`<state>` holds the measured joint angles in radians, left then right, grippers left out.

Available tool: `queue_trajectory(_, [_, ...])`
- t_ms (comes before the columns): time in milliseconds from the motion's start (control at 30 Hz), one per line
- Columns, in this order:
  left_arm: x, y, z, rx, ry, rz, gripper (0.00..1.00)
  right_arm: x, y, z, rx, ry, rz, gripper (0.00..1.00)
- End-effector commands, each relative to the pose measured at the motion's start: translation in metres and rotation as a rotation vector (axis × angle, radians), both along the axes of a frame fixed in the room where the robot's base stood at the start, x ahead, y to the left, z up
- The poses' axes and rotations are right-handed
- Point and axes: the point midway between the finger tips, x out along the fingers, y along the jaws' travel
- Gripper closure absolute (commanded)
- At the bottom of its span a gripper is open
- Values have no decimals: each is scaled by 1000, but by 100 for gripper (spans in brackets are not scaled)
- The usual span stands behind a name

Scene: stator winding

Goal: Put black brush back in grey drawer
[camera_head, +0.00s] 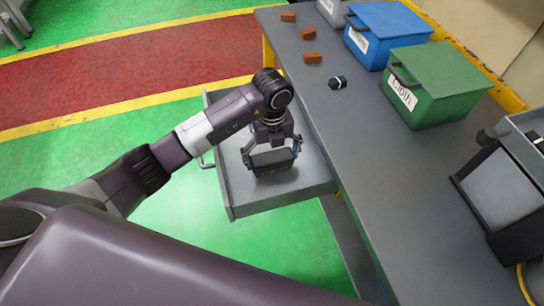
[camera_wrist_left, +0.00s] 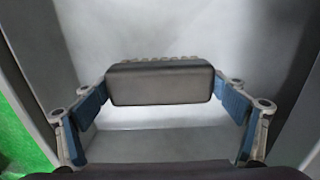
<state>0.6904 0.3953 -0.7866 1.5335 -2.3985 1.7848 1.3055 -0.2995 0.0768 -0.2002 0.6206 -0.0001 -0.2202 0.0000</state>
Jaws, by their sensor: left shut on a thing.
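The grey drawer (camera_head: 236,193) is pulled out from the side of the workbench. My left gripper (camera_head: 272,156) is inside the drawer's outline, over its floor. It is shut on the black brush (camera_head: 273,158), with one finger at each end. In the left wrist view, the brush (camera_wrist_left: 160,84) lies level between the blue finger pads of my left gripper (camera_wrist_left: 160,100), with a row of light bristle tufts along its far edge. The drawer's grey interior (camera_wrist_left: 250,30) surrounds it. I cannot tell whether the brush touches the drawer floor. My right gripper does not show.
The grey workbench top (camera_head: 390,180) carries a blue bin (camera_head: 385,25), a green bin labelled Cloth (camera_head: 440,90), several orange-brown blocks (camera_head: 309,33) and a small black part (camera_head: 337,82). A dark device (camera_head: 505,185) stands at the right. The drawer floor around the brush looks clear.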

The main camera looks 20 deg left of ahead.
Motion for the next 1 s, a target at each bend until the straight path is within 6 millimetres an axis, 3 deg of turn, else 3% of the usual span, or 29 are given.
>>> queue_trajectory(233, [0, 0, -4, 1, -1, 0, 33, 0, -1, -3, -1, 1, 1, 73])
queue_trajectory(267, [0, 0, -4, 1, 0, 0, 10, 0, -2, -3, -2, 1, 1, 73])
queue_trajectory(367, [0, 0, -3, 1, 0, 0, 0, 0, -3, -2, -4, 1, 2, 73])
queue_trajectory(767, [1, 0, 5, -1, -3, 0, 0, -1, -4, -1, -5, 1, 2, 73])
queue_trajectory(1000, [2, 1, 50, 1, -7, 0, 0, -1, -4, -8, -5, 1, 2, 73])
